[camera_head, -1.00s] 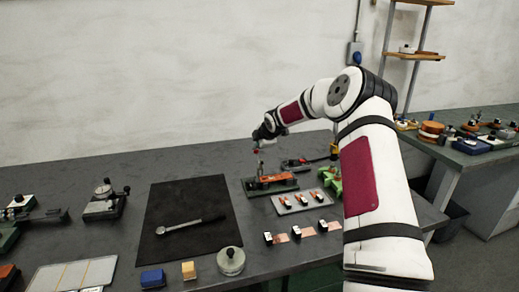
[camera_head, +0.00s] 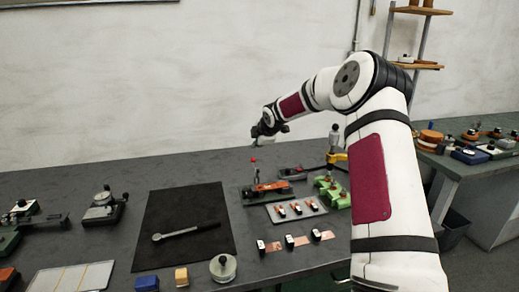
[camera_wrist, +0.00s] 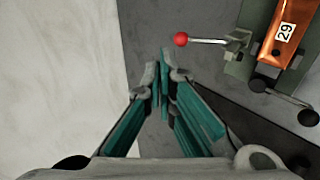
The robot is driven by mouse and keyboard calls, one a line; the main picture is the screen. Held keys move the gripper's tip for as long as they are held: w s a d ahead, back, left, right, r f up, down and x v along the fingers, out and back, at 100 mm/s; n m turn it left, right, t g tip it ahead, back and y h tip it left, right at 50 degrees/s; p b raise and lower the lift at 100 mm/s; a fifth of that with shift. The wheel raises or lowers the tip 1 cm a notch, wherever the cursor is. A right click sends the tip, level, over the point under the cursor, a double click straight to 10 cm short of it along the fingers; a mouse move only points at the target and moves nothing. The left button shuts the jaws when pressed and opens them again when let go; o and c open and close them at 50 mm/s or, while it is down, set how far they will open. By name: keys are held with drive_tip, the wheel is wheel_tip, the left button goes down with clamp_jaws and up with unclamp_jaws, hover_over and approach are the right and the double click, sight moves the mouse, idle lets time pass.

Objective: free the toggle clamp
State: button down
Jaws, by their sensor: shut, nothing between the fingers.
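The toggle clamp sits on a dark fixture (camera_head: 249,194) with an orange bar (camera_head: 272,186) at the middle back of the bench. Its lever ends in a red ball (camera_head: 252,160) and stands up in the head view. In the wrist view the red ball (camera_wrist: 180,39) is just beyond and slightly right of my fingertips, and the rod runs right to the clamp's pivot (camera_wrist: 237,43). The orange bar there carries the label 29. My gripper (camera_wrist: 162,62) is shut and empty, apart from the ball. In the head view my gripper (camera_head: 256,146) is above the ball.
A black mat (camera_head: 185,215) with a wrench (camera_head: 187,231) lies to the left. The wall is close behind the bench.

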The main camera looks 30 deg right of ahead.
drive_tip(key=w+r+v, duration=0.1)
drive_tip(key=v, duration=0.5)
drive_tip(key=shift+s+d+r, duration=0.3)
drive_tip(key=shift+d, duration=0.05)
